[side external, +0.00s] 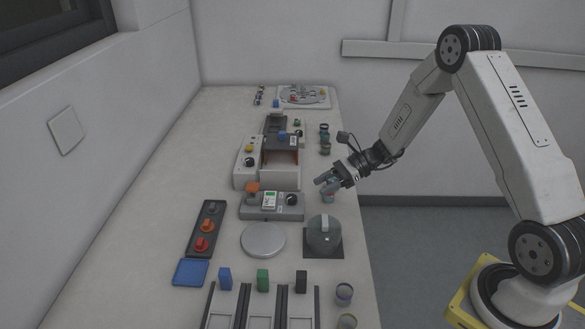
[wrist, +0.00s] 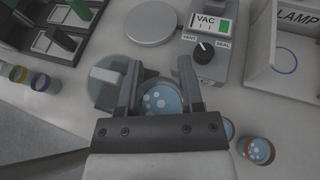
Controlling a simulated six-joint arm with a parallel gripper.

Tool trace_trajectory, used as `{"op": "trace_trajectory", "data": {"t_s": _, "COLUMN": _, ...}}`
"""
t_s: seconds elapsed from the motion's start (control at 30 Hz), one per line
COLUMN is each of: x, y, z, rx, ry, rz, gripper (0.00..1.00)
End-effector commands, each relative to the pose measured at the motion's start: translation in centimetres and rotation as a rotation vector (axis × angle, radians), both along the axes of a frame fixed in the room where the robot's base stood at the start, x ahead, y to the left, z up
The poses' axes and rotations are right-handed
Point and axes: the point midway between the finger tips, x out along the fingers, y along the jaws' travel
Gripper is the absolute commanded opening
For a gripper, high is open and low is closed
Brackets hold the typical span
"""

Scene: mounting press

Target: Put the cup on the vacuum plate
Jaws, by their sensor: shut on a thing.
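My gripper (side external: 326,183) is shut on a cup (side external: 328,197) near the right edge of the table. In the wrist view the cup (wrist: 161,100), with pale blue contents and white dots, sits between the two fingers of my gripper (wrist: 159,64). The vacuum plate, a bare round grey disc (side external: 263,240), lies left of and nearer than my gripper in the side view. It also shows at the top of the wrist view (wrist: 151,22). Whether the cup touches the table is hard to tell.
A clear dome with a handle (side external: 323,236) stands on a dark square mat beside the plate. The VAC box (side external: 272,206) with a VENT/SEAL knob (wrist: 204,53) is behind the plate. Other cups (side external: 344,293) stand along the table's right edge, some close to my gripper (wrist: 258,150).

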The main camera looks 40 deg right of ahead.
Motion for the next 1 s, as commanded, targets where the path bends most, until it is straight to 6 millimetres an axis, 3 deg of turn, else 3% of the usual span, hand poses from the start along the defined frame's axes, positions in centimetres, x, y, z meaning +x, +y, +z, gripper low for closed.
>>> {"op": "trace_trajectory", "data": {"t_s": 0.27, "x": -0.8, "y": 3.4, "z": 1.1, "rx": 0.005, "ry": -0.006, "rz": 0.013, "gripper": 0.0}}
{"op": "trace_trajectory", "data": {"t_s": 0.7, "x": -5.6, "y": 12.8, "z": 3.9, "rx": 0.005, "ry": -0.006, "rz": 0.041, "gripper": 0.0}}
{"op": "trace_trajectory", "data": {"t_s": 1.0, "x": -7.9, "y": 15.4, "z": 4.6, "rx": -0.002, "ry": 0.0, "rz": 0.045, "gripper": 0.0}}
